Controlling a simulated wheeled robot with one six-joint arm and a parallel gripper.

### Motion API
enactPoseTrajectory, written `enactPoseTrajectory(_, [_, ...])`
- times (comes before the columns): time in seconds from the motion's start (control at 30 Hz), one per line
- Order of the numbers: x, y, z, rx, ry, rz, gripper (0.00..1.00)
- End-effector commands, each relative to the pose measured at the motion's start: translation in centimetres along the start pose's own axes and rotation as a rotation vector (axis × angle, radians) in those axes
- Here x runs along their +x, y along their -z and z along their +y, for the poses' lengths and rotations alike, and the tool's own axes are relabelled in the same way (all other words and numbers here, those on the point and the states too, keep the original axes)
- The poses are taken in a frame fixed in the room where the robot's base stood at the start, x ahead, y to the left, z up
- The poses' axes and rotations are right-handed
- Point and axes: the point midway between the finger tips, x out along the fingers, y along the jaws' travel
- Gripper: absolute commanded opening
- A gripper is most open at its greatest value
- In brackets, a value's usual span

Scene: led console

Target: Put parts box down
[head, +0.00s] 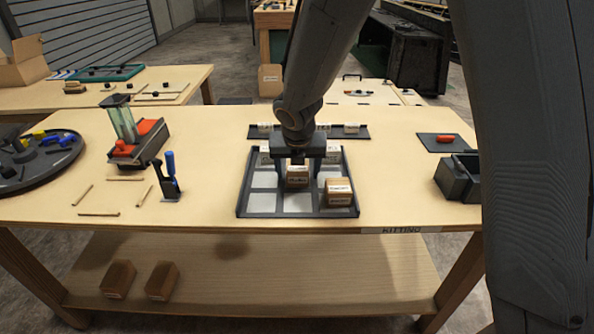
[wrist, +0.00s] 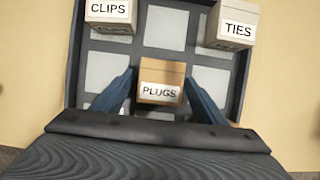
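The parts box labelled PLUGS (head: 297,177) is a small brown box at the middle column of the dark divided tray (head: 240,198). It also shows in the wrist view (wrist: 161,82), upright, between my fingers. My gripper (head: 297,164) points down over the tray with one finger on each side of this box. In the wrist view my gripper (wrist: 160,90) shows a gap between each finger and the box, so it is open. The box appears to rest in the tray; its underside is hidden.
Boxes labelled CLIPS (wrist: 111,14) and TIES (wrist: 233,24) stand in the tray's back corners. Another box (head: 339,191) stands at its front right. A dark bin (head: 458,178) is right; a red-and-grey device (head: 138,142) and blue-handled tool (head: 170,176) are left.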

Motion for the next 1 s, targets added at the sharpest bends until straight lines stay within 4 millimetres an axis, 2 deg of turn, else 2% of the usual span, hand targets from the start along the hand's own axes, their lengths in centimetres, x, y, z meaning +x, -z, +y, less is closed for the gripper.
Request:
enactPoseTrajectory(0.23, [-0.1, 0.0, 0.0, 0.0, 0.0, 0.0, 0.65])
enactPoseTrajectory(0.37, [-0.9, -0.2, 0.0, 0.0, -0.001, -0.002, 0.65])
enactPoseTrajectory(0.8, [-9.2, -0.2, 0.1, 0.0, -0.001, -0.003, 0.65])
enactPoseTrajectory(1.0, [-11.6, -0.2, 0.1, 0.001, -0.001, -0.002, 0.65])
